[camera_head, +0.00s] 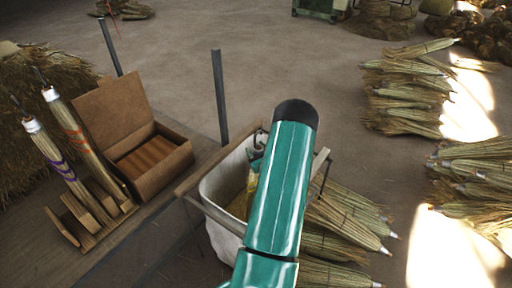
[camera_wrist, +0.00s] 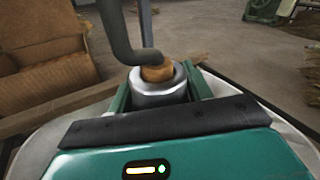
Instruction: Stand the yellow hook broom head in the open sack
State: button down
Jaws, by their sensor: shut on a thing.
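The open white sack (camera_head: 213,188) hangs in a wooden frame at the lower middle of the head view. Its pale rim (camera_wrist: 40,150) also shows around my gripper in the wrist view. My gripper (camera_wrist: 163,88) is shut on the silver collar of the hook broom head (camera_wrist: 158,98), with a wooden core and a dark bent hook at its top. In the head view my gripper (camera_head: 256,160) is at the sack mouth, partly behind my arm. Yellowish straw (camera_head: 239,205) shows inside the sack below it; whether it touches the bottom is hidden.
An open brown box (camera_head: 150,155) stands left of the sack, beside a wooden rack with two bound brooms (camera_head: 68,130). Dark posts (camera_head: 219,95) rise behind. Straw bundles (camera_head: 345,215) lie right of the sack, and more (camera_head: 405,95) farther right.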

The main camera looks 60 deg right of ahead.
jog(key=shift+f, duration=0.15)
jog(key=c, duration=0.6)
grip_release()
jog(key=shift+o, duration=0.2)
jog(key=f+v, duration=0.1)
jog(key=v, duration=1.2)
jog(key=shift+s+a+r, duration=0.25)
jog(key=shift+s+r, duration=0.05)
jog(key=shift+r, duration=0.2)
jog(key=shift+a, duration=0.1)
